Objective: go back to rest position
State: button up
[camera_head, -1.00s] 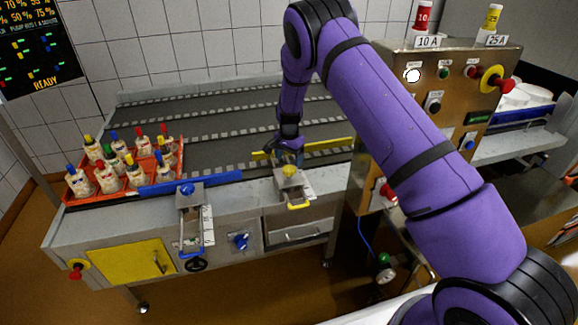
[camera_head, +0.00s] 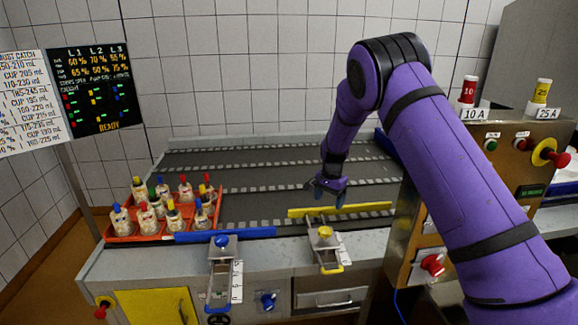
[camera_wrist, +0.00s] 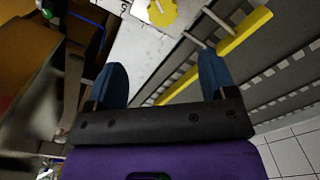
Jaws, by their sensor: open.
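My gripper (camera_head: 327,196) is open and empty above the conveyor (camera_head: 260,205), on the far side of the yellow guide bar (camera_head: 350,209). My purple arm reaches over the steel control cabinet from the right. In the wrist view my gripper (camera_wrist: 158,85) shows two blue fingers spread wide with nothing between them. The yellow knob (camera_wrist: 163,12) and part of the yellow guide bar (camera_wrist: 245,32) lie beyond the fingertips there.
An orange tray (camera_head: 150,238) of bottles with coloured caps stands at the conveyor's left. A blue guide bar (camera_head: 225,234) and two clamp slides with blue (camera_head: 221,241) and yellow knobs line the front edge. A steel control cabinet (camera_head: 410,235) stands right. The conveyor's middle is clear.

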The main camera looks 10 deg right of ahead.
jog(key=s+d+r+n+t, duration=0.1)
jog(key=s+r, duration=0.6)
jog(key=r, duration=0.3)
jog(key=s+d+r+n+t+y, duration=0.1)
jog(key=s+d+r+n, duration=0.1)
jog(key=s+r, duration=0.6)
jog(key=s+d+r+n, duration=0.1)
jog(key=s+r, duration=0.4)
jog(key=r, duration=0.6)
jog(key=s+d+r+n+t, duration=0.1)
jog(key=s+r+n, duration=0.1)
jog(key=s, duration=1.2)
jog(key=s+d+r+n+t+h, duration=0.1)
jog(key=s+r+n+t, duration=0.1)
jog(key=s, duration=1.2)
jog(key=shift+s+d+r+n, duration=0.15)
jog(key=shift+d+n, duration=0.15)
jog(key=shift+n, duration=0.4)
